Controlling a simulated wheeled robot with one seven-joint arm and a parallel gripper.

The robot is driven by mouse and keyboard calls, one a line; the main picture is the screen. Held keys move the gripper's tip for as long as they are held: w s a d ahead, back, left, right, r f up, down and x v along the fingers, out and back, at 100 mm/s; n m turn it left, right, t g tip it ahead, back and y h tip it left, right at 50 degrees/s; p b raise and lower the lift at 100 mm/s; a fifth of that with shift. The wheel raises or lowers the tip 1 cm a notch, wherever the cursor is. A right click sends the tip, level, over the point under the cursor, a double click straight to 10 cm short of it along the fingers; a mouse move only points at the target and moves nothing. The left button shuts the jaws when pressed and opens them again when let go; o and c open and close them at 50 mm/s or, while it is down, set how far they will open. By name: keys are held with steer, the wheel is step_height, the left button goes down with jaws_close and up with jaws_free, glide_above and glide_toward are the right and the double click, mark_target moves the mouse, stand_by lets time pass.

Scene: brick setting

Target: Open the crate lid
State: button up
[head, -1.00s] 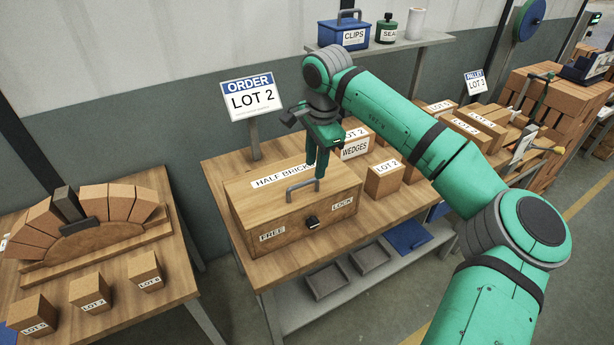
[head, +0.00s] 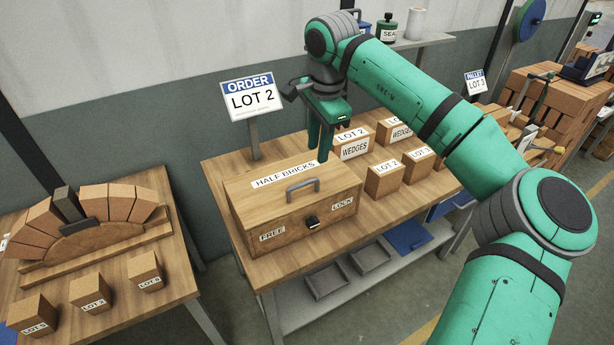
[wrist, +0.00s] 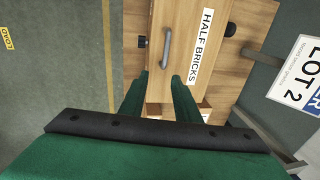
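The wooden crate (head: 292,240) stands on the bench with its lid (head: 262,192) shut, flat on top and labelled HALF BRICKS. A grey bar handle (head: 303,186) is on the lid; it also shows in the wrist view (wrist: 167,48). A black latch knob (head: 311,222) sits on the front face between the FREE label (head: 272,234) and the LOCK label (head: 342,204); I cannot tell which way it is turned. My gripper (head: 318,153) is above the crate's rear right part, apart from the handle. In the wrist view its green fingers (wrist: 163,80) are spread with nothing between them.
Lot boxes (head: 385,180) and wedge boxes (head: 352,146) stand close to the crate's right. The ORDER LOT 2 sign (head: 253,98) rises behind it. A wall shelf (head: 415,42) is behind my arm. Another bench (head: 130,300) with a brick arch is at left.

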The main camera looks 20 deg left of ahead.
steer(key=shift+r, duration=0.2)
stand_by(0.5)
step_height(320, 180, up, 11)
steer(key=s+d, duration=0.1)
steer(key=shift+s+d+f, duration=0.15)
steer(key=shift+s+d, duration=0.05)
stand_by(0.5)
